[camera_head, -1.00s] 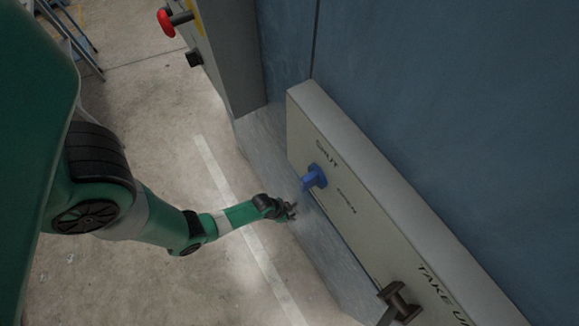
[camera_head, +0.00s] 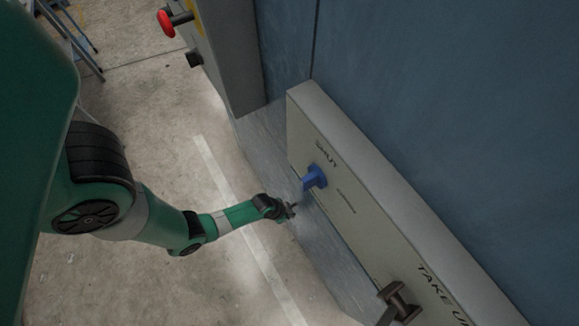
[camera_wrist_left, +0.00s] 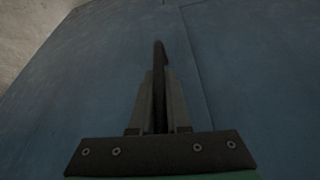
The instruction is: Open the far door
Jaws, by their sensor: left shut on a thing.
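A blue turn knob (camera_head: 314,177) sits on a pale panel (camera_head: 352,205), with the word SHUT above it and a smaller, blurred label at its lower right. What this piece belongs to is hidden. A large blue surface (camera_wrist_left: 90,80) lies behind it. My right gripper is out of view.
A dark lever (camera_head: 399,303) is on the same panel near the TAKE UP lettering. The blue wall (camera_head: 440,110) fills the right. Concrete floor (camera_head: 160,110) is open at the left.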

